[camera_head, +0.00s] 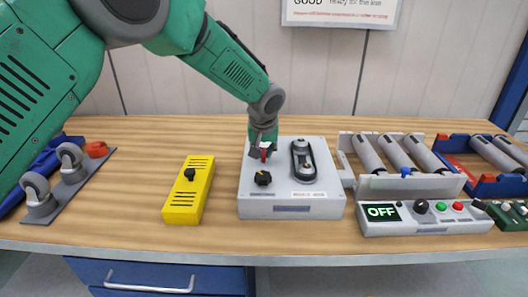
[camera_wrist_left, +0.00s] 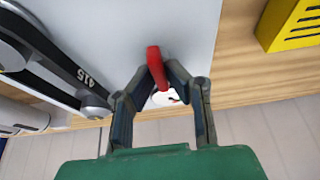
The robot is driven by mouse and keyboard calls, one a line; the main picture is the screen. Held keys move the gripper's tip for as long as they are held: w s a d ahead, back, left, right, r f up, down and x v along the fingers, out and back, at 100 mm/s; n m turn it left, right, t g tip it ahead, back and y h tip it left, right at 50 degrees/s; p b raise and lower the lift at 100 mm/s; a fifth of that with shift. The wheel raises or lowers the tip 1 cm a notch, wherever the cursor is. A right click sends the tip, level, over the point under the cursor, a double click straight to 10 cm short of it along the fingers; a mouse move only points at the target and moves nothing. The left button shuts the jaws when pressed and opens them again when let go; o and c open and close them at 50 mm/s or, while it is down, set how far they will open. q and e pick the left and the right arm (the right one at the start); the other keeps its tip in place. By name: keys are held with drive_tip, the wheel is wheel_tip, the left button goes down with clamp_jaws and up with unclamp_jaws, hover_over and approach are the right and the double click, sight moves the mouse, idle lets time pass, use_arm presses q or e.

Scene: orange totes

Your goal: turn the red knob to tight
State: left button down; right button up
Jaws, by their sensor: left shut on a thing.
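The red knob (camera_wrist_left: 156,66) is on the top of a light grey box (camera_head: 290,208). My left gripper (camera_wrist_left: 158,74) comes down over the box from behind, and its two fingers are shut on the red knob from either side. In the head view a small part of the red knob (camera_head: 265,147) shows by the fingertips of the left gripper (camera_head: 263,151). A white dial plate with a small red mark (camera_wrist_left: 165,98) lies under the knob, partly hidden by the fingers. I cannot read the knob's setting. My right gripper is not in view.
A black knob (camera_head: 263,178) and a dark lever (camera_head: 302,160) are on the same box. A yellow box (camera_head: 190,190) stands to its left. A roller unit with an OFF display (camera_head: 382,212) stands close on its right. The wooden table's front strip is clear.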

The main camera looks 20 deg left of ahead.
use_arm(q)
drive_tip(key=m+p, duration=0.2)
drive_tip(key=m+h+p, duration=0.1)
drive_tip(key=m+p, duration=0.1)
drive_tip(key=shift+r+h, duration=0.2)
drive_tip(key=shift+h, duration=0.1)
drive_tip(key=m+h+p, duration=0.1)
drive_tip(key=m+p, duration=0.1)
drive_tip(key=shift+a+m, duration=0.1)
drive_tip(key=shift+m, duration=0.2)
drive_tip(key=shift+f+m+h+p, duration=0.1)
drive_tip(key=shift+m+h+p, duration=0.2)
drive_tip(key=shift+m+p, duration=0.45)
drive_tip(key=shift+w+m+h, duration=0.1)
drive_tip(key=shift+m+h, duration=0.2)
drive_tip(key=shift+m, duration=0.75)
drive_tip(key=shift+f+m+g+h+b, duration=0.15)
drive_tip(key=shift+m+g+h+b, duration=0.25)
drive_tip(key=shift+m, duration=0.5)
drive_tip(key=m+g+b, duration=0.1)
drive_tip(key=m, duration=0.2)
drive_tip(key=shift+a+h, duration=0.1)
drive_tip(key=shift+h, duration=0.2)
drive_tip(key=shift+m+g+b, duration=0.6)
drive_tip(key=shift+m+b, duration=0.15)
drive_tip(key=shift+m, duration=0.75)
